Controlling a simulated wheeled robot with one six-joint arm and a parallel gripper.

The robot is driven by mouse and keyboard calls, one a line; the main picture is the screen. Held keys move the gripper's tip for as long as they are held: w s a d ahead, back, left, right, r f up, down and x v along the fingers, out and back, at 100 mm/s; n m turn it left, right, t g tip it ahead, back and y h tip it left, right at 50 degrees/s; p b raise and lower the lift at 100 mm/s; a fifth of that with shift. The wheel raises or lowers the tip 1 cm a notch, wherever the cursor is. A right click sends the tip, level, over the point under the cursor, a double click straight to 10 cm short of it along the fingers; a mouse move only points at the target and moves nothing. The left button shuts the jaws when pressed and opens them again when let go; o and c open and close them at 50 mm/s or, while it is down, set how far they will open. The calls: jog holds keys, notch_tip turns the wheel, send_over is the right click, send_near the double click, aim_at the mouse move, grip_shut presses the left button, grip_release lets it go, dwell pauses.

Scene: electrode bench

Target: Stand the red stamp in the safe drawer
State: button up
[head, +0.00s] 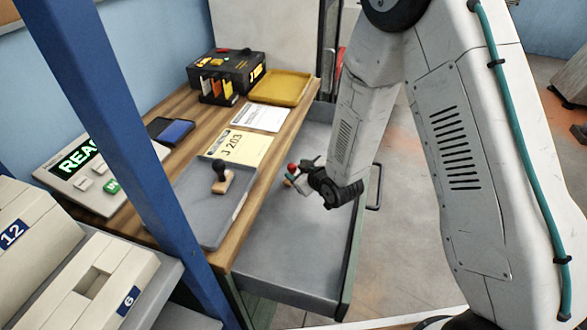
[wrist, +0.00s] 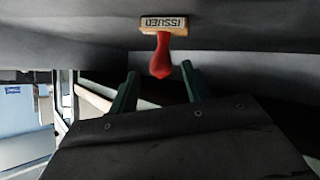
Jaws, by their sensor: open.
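The red stamp (wrist: 160,55) has a red handle and a wooden base marked ISSUED. In the wrist view it appears upside down, its base against a grey surface. In the head view its red knob (head: 292,168) shows in the open grey drawer (head: 290,250), where the stamp looks upright on the floor, partly hidden by my gripper (head: 304,180). In the wrist view my gripper (wrist: 161,73) is open, its two green fingers apart, with the handle end just beyond and between the tips. I see no finger touching it.
A dark-handled stamp (head: 221,178) is on a grey tray (head: 190,205) on the wooden bench. Cards (head: 240,148), a blue ink pad (head: 172,131), a yellow tray (head: 281,88) and a black box (head: 228,70) are farther back. The drawer's front floor is clear.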

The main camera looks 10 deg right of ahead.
jog(key=shift+v, duration=1.8)
jog(key=s+d+r+m+g+h, duration=0.2)
jog(key=s+d+r+m, duration=0.15)
jog(key=d+r, duration=0.4)
jog(key=s+d+r+m+g+h, duration=0.25)
jog(key=s+d+r, duration=0.25)
jog(key=r, duration=0.6)
jog(key=s+d+r+m+g, duration=0.1)
jog(key=s+r, duration=0.2)
jog(key=s, duration=0.5)
jog(key=s+d+r+m+g, duration=0.1)
jog(key=s+d+r+g, duration=0.1)
jog(key=s, duration=0.6)
jog(key=s+d+r+m+g, duration=0.1)
jog(key=s+r, duration=0.3)
jog(key=s, duration=0.4)
jog(key=shift+s+d+r+g+h, duration=0.15)
jog(key=shift+d+r+g+h, duration=0.25)
jog(key=shift+g, duration=0.35)
